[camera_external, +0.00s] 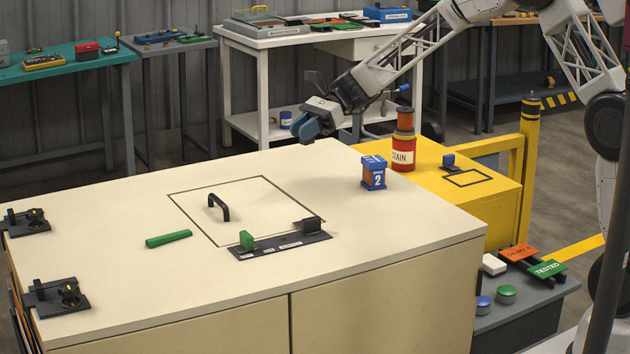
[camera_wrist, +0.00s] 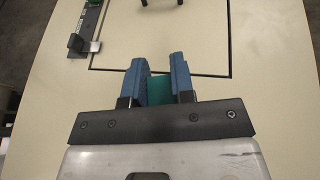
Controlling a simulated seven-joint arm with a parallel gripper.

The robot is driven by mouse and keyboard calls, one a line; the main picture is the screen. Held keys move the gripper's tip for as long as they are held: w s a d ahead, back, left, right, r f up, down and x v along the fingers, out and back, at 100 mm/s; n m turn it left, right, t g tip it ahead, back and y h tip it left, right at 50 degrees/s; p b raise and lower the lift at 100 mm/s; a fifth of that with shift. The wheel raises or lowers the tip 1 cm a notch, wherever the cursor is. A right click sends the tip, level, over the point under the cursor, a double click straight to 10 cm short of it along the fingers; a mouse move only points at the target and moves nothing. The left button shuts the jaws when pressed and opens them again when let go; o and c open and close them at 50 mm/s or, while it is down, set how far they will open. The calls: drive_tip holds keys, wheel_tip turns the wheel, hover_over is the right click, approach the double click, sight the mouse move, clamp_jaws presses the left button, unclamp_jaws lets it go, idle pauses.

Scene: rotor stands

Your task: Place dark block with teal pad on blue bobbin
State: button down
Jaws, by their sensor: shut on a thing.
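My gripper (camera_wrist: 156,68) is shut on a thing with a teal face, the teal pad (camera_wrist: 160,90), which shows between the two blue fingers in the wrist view. The rest of the held block is hidden by the fingers and wrist. In the outside view my gripper (camera_external: 306,127) is above the far edge of the cream worktop, apart from the top. The blue bobbin (camera_external: 373,172), with blue ends and an orange middle marked 2, stands upright near the worktop's right edge. It is to the right of and nearer than my gripper, and is out of the wrist view.
A black handle (camera_external: 219,207) stands inside a dark outlined square on the worktop (camera_external: 130,205). A green bar (camera_external: 168,239) and a dark strip fixture (camera_external: 280,244) lie nearer. A red STAIN can (camera_external: 402,153) carrying an orange spool (camera_external: 404,119) stands behind the bobbin on the yellow cabinet.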

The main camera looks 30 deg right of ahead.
drive_tip(key=s+d+r+m+t, duration=0.1)
drive_tip(key=s+d, duration=0.8)
drive_tip(key=s, duration=0.3)
drive_tip(key=s+d+r+m+t, duration=0.1)
drive_tip(key=s+d, duration=0.9)
drive_tip(key=s, duration=0.2)
drive_tip(key=shift+t, duration=0.3)
drive_tip(key=shift+w, duration=0.1)
hover_over(370, 160)
drive_tip(key=shift+f, duration=0.75)
drive_tip(key=shift+f, duration=1.75)
drive_tip(key=shift+f, duration=0.2)
